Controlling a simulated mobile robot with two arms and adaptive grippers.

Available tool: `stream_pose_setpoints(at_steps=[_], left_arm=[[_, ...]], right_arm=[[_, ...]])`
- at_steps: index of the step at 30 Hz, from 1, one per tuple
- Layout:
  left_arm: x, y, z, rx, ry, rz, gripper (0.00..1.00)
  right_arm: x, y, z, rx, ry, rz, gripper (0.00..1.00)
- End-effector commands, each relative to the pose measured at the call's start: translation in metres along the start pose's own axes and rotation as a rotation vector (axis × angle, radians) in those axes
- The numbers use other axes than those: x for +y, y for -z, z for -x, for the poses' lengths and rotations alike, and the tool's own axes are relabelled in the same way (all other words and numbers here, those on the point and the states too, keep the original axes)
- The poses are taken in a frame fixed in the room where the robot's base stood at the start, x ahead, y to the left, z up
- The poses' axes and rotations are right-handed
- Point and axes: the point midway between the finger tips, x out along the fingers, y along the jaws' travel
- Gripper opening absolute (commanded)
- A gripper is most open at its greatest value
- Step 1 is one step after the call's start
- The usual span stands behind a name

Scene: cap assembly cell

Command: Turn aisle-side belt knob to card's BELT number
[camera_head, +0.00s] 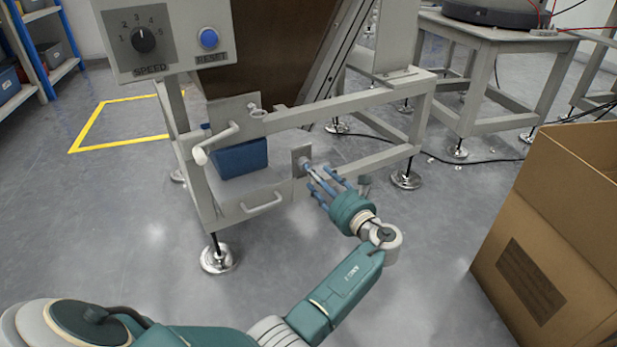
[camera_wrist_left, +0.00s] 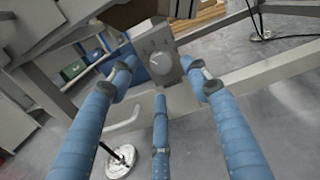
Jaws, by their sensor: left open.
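The belt knob (camera_wrist_left: 160,63) is a pale round dial on a grey plate (camera_wrist_left: 148,43) in the left wrist view. Its scale and pointer are too small to read. In the head view the plate (camera_head: 299,153) is on the low frame of the machine, and the fingers partly hide the knob. My left gripper (camera_head: 321,180) is open, with its blue fingers spread and pointing at the knob. In the left wrist view the fingers (camera_wrist_left: 160,83) frame the knob from both sides and below; I cannot tell whether any touches it. No card is in view. My right gripper is not in view.
A panel with a black SPEED knob (camera_head: 142,39) and blue RESET button (camera_head: 209,38) is above left. A blue bin (camera_head: 241,159) sits inside the frame, near a white-tipped lever (camera_head: 200,155). A cardboard box (camera_head: 553,232) stands right. Floor is open at left.

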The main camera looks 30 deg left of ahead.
Motion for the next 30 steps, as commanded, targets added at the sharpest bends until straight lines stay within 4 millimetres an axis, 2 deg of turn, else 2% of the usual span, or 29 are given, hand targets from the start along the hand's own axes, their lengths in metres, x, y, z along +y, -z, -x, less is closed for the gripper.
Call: stream_pose_setpoints(at_steps=[1, 9, 20, 23, 27, 30], left_arm=[[0.001, 0.006, -0.011, -0.001, -0.002, 0.003, 0.48], [0.0, 0.004, -0.046, 0.001, 0.0, 0.001, 0.48], [0.0, 0.001, -0.052, 0.002, 0.001, 0.001, 0.48], [0.0, 0.001, -0.052, 0.003, 0.001, 0.001, 0.32], [0.0, 0.001, -0.052, 0.002, 0.001, 0.001, 0.04], [0.0, 0.001, -0.052, 0.001, 0.001, 0.001, 0.03]], right_arm=[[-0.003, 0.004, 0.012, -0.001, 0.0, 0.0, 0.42], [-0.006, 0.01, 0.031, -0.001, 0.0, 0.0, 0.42], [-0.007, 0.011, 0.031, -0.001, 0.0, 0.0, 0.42], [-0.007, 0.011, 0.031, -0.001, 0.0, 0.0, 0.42], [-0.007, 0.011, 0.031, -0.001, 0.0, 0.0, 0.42], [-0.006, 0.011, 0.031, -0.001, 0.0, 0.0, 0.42]])
